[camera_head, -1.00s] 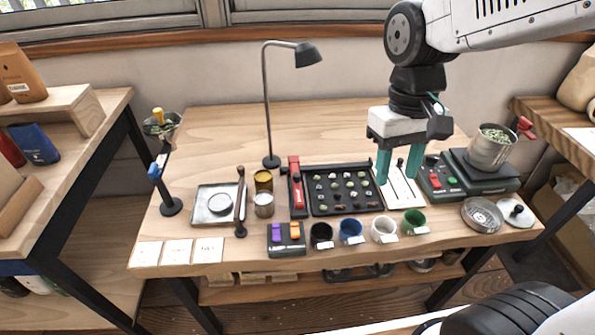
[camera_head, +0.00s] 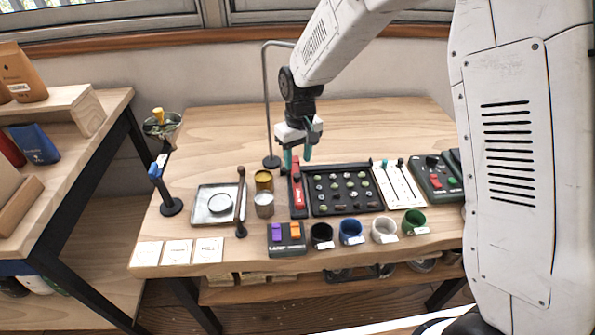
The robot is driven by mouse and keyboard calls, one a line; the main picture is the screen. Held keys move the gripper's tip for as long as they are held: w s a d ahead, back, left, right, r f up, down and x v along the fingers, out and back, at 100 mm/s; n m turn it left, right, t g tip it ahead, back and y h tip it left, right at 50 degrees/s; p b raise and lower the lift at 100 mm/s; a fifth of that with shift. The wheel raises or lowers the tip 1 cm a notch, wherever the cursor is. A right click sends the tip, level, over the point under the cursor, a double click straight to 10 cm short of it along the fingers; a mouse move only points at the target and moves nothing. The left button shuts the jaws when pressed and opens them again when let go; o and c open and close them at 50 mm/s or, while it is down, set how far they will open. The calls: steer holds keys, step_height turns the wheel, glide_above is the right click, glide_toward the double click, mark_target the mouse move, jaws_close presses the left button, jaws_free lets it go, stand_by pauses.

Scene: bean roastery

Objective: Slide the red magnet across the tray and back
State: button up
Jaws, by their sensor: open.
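The tray holds small green and brown beans in rows. My gripper (camera_head: 298,158) is open, its teal fingers pointing down at the far end of the red piece. One finger shows on each side of that end in the picture. I cannot tell whether they are around it, above it or behind it.
Left of the red piece stand tins (camera_head: 264,205) and a square pan (camera_head: 202,214). A desk lamp (camera_head: 267,100) rises behind my gripper. A white two-slot panel (camera_head: 398,187) lies right of the tray. Several cups (camera_head: 351,232) line the front. The table's back is clear.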

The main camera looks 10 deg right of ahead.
mark_target(298, 175)
step_height(298, 175, down, 5)
steer(key=shift+f, duration=0.2)
jaws_close()
